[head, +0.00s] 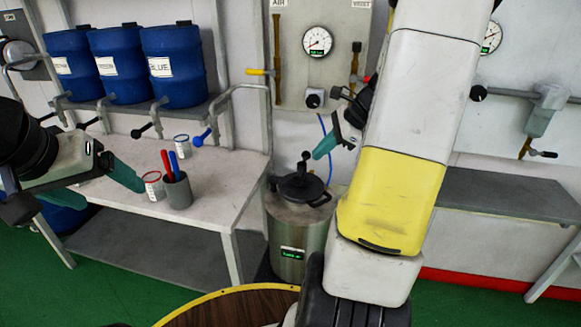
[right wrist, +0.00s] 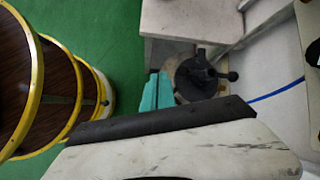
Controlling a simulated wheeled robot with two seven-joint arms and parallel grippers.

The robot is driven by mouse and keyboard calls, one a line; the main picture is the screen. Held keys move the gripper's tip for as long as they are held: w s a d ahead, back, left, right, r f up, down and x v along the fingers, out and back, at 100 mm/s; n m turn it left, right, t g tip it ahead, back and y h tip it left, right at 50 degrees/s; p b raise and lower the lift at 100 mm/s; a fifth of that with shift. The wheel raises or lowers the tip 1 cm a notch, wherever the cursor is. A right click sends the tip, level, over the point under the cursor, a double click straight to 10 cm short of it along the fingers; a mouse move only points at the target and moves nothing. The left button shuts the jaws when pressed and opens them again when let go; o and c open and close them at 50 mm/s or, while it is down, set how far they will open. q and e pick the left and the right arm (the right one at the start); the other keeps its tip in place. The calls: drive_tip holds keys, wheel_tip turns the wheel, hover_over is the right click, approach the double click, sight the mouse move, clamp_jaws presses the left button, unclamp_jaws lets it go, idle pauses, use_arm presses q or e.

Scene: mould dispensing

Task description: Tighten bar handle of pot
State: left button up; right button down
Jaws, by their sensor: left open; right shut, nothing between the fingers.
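The pot (head: 297,240) is a steel cylinder with a black lid (head: 298,188) and a small green display, standing on the floor beside the white table. A black bar handle with a ball end (head: 305,158) rises above the lid. In the right wrist view the lid (right wrist: 196,80) and the bar's ball end (right wrist: 232,76) show past my gripper. My right gripper (head: 322,148) is shut and empty, its teal tips just above and right of the bar handle; contact cannot be told. My left gripper (head: 118,178) is open and empty above the table.
Blue barrels (head: 170,55) stand on a shelf behind. A grey bench (head: 500,195) is at right.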

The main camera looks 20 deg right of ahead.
drive_tip(key=w+d+f+m+t, duration=0.1)
drive_tip(key=d+f+m, duration=0.5)
drive_tip(key=d+f, duration=0.1)
drive_tip(key=shift+w+d, duration=0.2)
drive_tip(key=shift+d, duration=0.65)
drive_tip(key=w+a+r+x, duration=0.1)
drive_tip(key=x, duration=1.2)
drive_tip(key=shift+w+a+r, duration=0.15)
drive_tip(key=shift+a+r, duration=0.2)
drive_tip(key=shift+a, duration=0.05)
